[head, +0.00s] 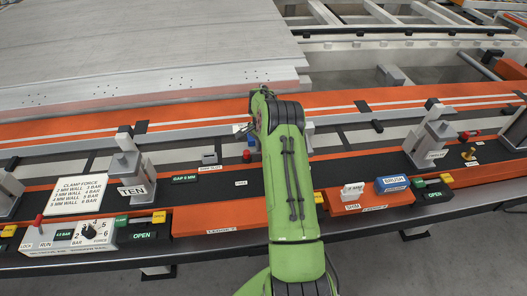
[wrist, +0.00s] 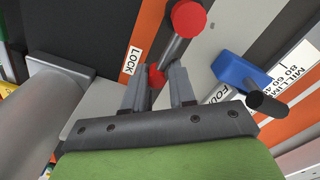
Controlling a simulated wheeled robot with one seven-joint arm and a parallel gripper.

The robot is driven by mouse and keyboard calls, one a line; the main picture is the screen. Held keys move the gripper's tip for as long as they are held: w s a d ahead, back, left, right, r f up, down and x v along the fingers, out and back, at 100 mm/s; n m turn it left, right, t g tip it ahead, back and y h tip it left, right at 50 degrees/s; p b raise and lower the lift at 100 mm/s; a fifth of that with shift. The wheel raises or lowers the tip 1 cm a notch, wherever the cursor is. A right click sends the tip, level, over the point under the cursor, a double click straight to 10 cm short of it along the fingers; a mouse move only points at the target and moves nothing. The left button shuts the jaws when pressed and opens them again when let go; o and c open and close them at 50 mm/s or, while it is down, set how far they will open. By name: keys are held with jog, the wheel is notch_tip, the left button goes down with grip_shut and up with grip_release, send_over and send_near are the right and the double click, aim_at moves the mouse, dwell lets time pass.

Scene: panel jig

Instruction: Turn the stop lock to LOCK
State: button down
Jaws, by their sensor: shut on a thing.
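The stop lock (wrist: 177,45) shows in the wrist view as a grey shaft with a red cap at its far end and red showing again between my fingers. A white LOCK label (wrist: 132,61) lies just to its left. My gripper (wrist: 158,80) is shut on the stop lock, one grey finger on each side of its near red part. The exact contact is partly hidden by the fingers. In the head view my green arm hides much of this spot; a small red part (head: 246,155) shows just left of the arm.
A thick grey cylinder (wrist: 50,110) is close on the left. In the head view a box with a dial (head: 88,232) stands lower left and a clamp (head: 128,165) left of my arm.

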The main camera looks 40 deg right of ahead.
jog(key=c, duration=1.1)
grip_release()
jog(key=shift+a, duration=0.1)
jog(key=shift+o, duration=0.2)
notch_tip(320, 180, up, 16)
jog(key=p, duration=0.2)
jog(key=shift+f+p, duration=0.15)
jog(key=shift+p, duration=0.15)
